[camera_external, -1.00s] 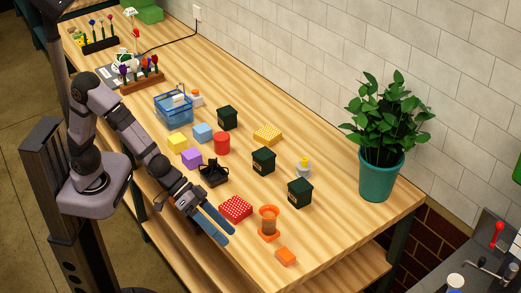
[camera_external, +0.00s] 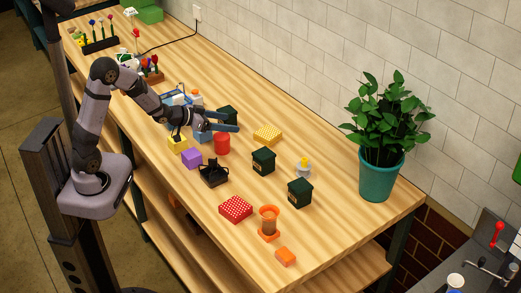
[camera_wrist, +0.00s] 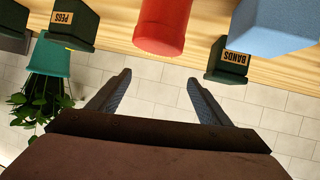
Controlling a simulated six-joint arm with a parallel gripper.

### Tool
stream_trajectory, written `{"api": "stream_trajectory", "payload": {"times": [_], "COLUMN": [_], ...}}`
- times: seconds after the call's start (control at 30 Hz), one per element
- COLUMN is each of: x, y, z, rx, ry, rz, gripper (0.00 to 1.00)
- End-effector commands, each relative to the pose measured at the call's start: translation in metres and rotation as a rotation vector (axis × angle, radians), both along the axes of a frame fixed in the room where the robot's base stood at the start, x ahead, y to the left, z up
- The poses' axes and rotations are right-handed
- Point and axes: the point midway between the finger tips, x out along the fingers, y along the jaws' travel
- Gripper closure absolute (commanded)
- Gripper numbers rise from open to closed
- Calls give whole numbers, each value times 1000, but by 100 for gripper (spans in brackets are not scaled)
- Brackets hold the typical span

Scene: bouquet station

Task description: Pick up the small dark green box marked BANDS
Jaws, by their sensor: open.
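The small dark green box marked BANDS (camera_wrist: 228,65) shows its tan label in the wrist view, to the right of my fingers and beyond their tips. In the outside view the box (camera_external: 227,111) stands on the table behind the blue cube, partly hidden by my gripper. My gripper (camera_external: 238,122) is over the table with its fingers pointing toward the wall. In the wrist view my gripper (camera_wrist: 159,79) is open, with nothing between the fingers. I cannot tell whether a finger touches the box.
A red cylinder (camera_external: 222,144) and a blue cube (camera_wrist: 272,25) are close by. Two similar dark green boxes (camera_external: 263,161) (camera_external: 300,193) stand farther right; one has a light label (camera_wrist: 63,17). A blue basket (camera_external: 165,110) is left. The tiled wall (camera_external: 330,80) lies behind.

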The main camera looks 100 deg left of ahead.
Motion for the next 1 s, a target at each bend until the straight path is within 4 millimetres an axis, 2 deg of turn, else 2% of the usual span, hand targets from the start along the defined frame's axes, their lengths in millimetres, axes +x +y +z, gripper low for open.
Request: {"api": "stream_trajectory", "payload": {"times": [0.03,0.1,0.2,0.33,0.5,1.0], "x": [-21,-42,-65,-82,-86,-71], "y": [19,38,56,68,71,84], "z": [-3,-4,-6,-6,-6,-14], "rx": [18,42,67,86,92,90], "ry": [6,15,25,32,35,34], "rz": [39,73,110,136,141,141], "gripper": [28,28,28,28,28,28]}}
